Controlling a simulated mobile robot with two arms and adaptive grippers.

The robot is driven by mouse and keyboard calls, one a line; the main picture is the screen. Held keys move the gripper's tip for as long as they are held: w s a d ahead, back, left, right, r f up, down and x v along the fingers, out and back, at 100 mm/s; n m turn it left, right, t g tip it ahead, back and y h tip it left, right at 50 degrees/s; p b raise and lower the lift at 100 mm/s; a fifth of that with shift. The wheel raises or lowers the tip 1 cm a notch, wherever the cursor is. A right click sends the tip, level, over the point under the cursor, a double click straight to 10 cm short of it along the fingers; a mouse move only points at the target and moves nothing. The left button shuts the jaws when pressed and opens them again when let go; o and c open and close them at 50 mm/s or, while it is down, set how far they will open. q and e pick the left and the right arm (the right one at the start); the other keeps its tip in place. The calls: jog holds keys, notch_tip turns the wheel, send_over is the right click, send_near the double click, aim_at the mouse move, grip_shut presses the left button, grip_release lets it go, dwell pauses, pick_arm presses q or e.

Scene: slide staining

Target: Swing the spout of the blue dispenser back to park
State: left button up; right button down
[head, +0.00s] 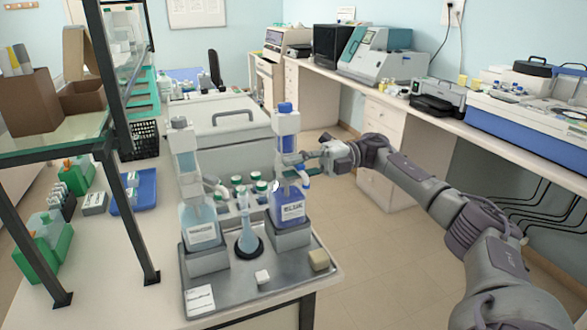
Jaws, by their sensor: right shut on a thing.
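The blue dispenser (288,207) stands upright on a grey block at the right of the metal tray (232,291). It has a blue-filled labelled bottle and a tall clear column with a blue cap. Its pale spout (294,176) shows beside the column, toward the right side. My right gripper (304,166) comes in from the right and is shut at the spout. The fingertips are small here and partly overlap the spout, so the exact contact is hard to see. My left gripper is not in view.
A second dispenser (199,222) with pale liquid stands left on the tray. A narrow-necked flask (248,238) stands between them. A white block (262,277) and beige block (319,260) lie in front. Green-capped bottles (261,187) stand behind. Open floor lies right of the bench.

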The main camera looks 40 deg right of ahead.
jog(key=c, duration=0.9)
grip_release()
jog(key=shift+w, duration=0.1)
jog(key=shift+c, duration=0.2)
jog(key=v, duration=1.2)
